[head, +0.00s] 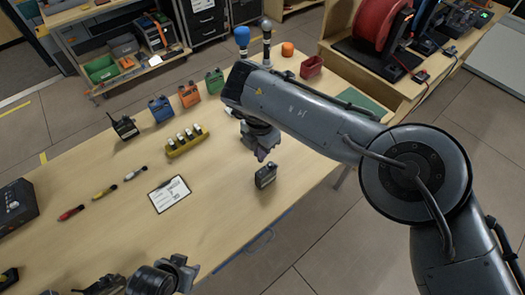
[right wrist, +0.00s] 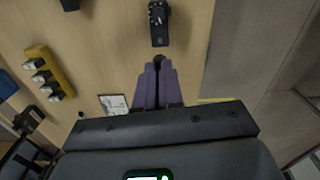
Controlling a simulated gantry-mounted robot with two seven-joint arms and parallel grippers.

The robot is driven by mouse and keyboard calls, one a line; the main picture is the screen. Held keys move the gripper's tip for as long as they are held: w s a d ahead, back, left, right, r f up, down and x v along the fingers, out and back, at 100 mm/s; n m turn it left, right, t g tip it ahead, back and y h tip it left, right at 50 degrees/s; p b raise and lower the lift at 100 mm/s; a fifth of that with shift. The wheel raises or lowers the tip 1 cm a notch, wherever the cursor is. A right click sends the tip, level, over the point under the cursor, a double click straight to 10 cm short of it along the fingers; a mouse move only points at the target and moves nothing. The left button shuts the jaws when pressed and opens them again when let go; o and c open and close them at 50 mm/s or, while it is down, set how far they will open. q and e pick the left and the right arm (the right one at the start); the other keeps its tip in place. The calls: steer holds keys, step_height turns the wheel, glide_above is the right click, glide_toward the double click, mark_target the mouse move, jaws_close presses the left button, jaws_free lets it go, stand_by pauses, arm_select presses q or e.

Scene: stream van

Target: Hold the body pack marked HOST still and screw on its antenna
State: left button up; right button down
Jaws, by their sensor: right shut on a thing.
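A black body pack (head: 265,175) stands on the table near its right edge; no marking is readable. In the right wrist view the pack (right wrist: 158,24) lies just beyond my right fingertips, with a visible gap. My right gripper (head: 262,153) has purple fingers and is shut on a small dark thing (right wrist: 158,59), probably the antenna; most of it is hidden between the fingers. My left gripper (head: 178,268) is at the table's front edge, away from the pack, and its opening is unclear. Other packs stand behind: blue (head: 160,109), orange (head: 189,95), green (head: 214,81) and black with an antenna (head: 124,126).
A yellow holder (head: 181,148) with several white-topped pieces stands mid-table. A clipboard (head: 170,195) and red (head: 71,213), yellow (head: 104,192) and white (head: 135,173) pens lie left. A red bin (head: 311,67) stands at the back. Table around the pack is clear.

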steer(key=shift+f, duration=0.2)
steer(key=shift+f, duration=2.4)
steer(key=shift+r, duration=0.85)
